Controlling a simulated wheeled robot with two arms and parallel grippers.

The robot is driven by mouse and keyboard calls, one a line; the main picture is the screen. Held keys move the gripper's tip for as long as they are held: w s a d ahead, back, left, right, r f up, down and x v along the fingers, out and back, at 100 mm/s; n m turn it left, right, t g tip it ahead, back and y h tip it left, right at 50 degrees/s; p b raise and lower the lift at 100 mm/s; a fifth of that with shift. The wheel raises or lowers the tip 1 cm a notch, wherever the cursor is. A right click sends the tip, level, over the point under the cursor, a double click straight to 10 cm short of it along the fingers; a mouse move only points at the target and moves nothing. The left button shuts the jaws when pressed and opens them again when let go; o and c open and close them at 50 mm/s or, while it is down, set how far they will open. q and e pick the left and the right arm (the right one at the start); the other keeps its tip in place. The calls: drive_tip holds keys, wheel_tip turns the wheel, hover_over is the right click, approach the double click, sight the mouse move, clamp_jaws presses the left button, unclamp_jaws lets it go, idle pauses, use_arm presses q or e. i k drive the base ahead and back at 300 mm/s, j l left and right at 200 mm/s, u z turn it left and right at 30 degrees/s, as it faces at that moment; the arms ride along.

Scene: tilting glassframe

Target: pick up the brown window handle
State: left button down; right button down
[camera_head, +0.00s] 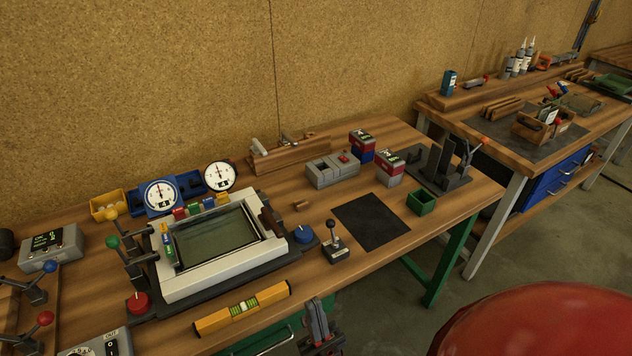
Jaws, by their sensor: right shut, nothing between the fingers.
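A dark brown handle (271,221) is at the right side of the white window frame (187,287), which holds a dark glass pane (216,238). The frame rests on a dark base on the wooden bench. A small brown piece (301,204) lies on the bench to the right of the frame; I cannot tell what it is. My right gripper (318,312) is at the bottom middle, by the bench's front edge, shut and empty. It is apart from the brown handle, nearer the camera and to its right. My left gripper is out of view.
A yellow spirit level (242,307) lies in front of the frame. A black-knobbed lever (335,243) and a blue knob (304,234) stand to its right. Toggle clamps (130,255) stand at its left. A dark mat (371,222) is bare. A second bench (500,125) stands at right.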

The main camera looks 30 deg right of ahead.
sight(267, 220)
drive_tip(key=z, duration=0.55)
drive_tip(key=k+j+z, duration=0.15)
drive_tip(key=j, duration=0.2)
drive_tip(key=i, duration=0.05)
